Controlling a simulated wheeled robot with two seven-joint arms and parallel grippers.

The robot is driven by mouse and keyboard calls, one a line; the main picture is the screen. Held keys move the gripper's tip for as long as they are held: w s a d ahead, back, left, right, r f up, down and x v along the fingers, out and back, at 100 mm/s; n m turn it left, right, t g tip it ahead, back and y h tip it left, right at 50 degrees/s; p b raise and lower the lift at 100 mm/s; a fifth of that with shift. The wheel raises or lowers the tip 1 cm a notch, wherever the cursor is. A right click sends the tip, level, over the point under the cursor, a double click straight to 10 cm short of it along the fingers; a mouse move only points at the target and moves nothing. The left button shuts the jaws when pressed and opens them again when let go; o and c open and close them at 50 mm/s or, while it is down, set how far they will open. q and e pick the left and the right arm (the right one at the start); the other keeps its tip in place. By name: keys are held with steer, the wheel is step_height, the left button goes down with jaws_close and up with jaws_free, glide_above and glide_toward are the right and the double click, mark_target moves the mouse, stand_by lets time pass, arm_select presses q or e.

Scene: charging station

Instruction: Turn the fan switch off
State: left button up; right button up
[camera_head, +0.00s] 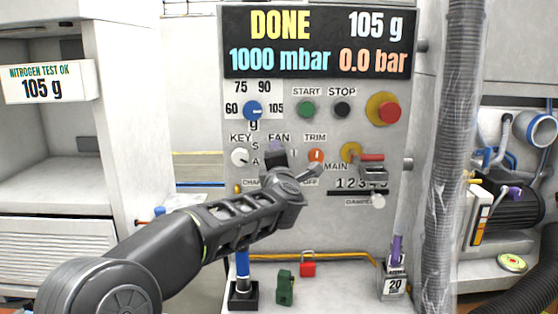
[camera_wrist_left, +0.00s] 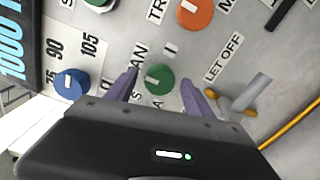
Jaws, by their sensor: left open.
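The fan switch is a round green knob (camera_wrist_left: 160,80) with a pale mark, in the left wrist view below the partly hidden FAN label (camera_wrist_left: 140,54). My left gripper (camera_wrist_left: 160,77) is open, with one purple finger on each side of the knob. The fingers appear apart from its sides; how deep they reach around it I cannot tell. In the head view, my left gripper (camera_head: 276,152) is up against the panel (camera_head: 350,225) just under the FAN label (camera_head: 279,137) and hides the knob. My right gripper is not in view.
An orange TRIM knob (camera_head: 316,156) and the MAIN valve with a red handle (camera_head: 371,157) are to the right. A blue dial (camera_head: 252,110) and a green START button (camera_head: 306,109) are above. A white KEY knob (camera_head: 239,156) is to the left.

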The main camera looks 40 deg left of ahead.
arm_select(q)
steer(key=v, duration=0.7)
steer(key=shift+s+d, duration=0.15)
steer(key=shift+s, duration=0.05)
